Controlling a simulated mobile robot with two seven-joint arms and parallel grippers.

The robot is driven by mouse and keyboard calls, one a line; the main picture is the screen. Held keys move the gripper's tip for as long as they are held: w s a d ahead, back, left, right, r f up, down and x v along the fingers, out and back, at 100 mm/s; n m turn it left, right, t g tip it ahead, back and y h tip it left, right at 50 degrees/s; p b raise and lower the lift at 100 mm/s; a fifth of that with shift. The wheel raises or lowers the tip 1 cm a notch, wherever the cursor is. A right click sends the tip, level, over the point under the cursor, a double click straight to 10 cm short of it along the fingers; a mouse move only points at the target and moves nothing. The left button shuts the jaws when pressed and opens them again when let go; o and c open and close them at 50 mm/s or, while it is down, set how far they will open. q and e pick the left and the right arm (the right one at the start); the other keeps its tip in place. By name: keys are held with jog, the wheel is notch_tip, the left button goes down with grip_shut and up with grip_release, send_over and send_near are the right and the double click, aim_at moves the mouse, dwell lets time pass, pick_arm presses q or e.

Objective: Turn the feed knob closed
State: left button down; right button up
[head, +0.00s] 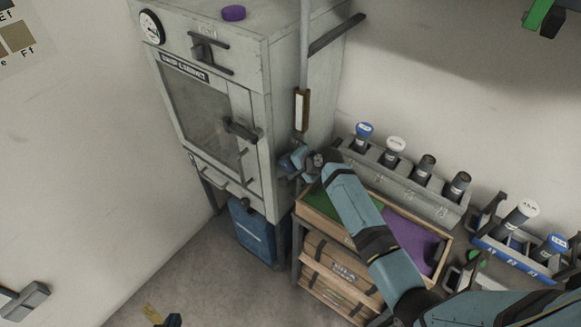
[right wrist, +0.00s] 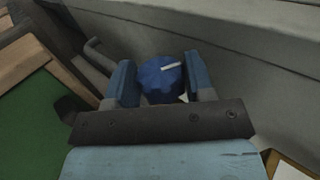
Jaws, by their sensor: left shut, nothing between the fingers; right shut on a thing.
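The feed knob (right wrist: 158,84) is round and blue with a white mark on its face, and it sits between the fingers in the right wrist view. The mark lies nearly level, tilted a little up to the right. My right gripper (right wrist: 160,86) is shut on the knob, one blue finger at each side. In the head view my right gripper (head: 293,161) is beside the lower right edge of the grey cabinet, and I cannot make out the knob there.
The grey cabinet (head: 258,110) has a gauge, a window and black handles. A grey rack (head: 365,170) with several capped cylinders and wooden crates (head: 322,262) are close to my right arm. A blue container (head: 250,232) stands below the cabinet. Floor at the left is clear.

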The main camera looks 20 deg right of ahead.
jog(key=shift+f+t+b, duration=0.25)
jog(key=shift+t+b, duration=0.05)
jog(key=shift+b, duration=0.05)
jog(key=t+y+b, duration=0.1)
jog(key=t+b, duration=0.1)
jog(key=b, duration=0.3)
jog(key=t+y+b, duration=0.2)
jog(key=b, duration=0.3)
jog(key=shift+d+f+b, duration=0.1)
jog(key=shift+f+b, duration=0.2)
jog(key=shift+r+t+y+b, duration=0.3)
jog(key=shift+y+b, duration=0.1)
jog(key=shift+b, duration=0.5)
jog(key=o, duration=0.6)
jog(key=shift+s, duration=0.1)
jog(key=b+v, duration=0.1)
jog(key=v, duration=1.2)
jog(key=shift+s+d, duration=0.3)
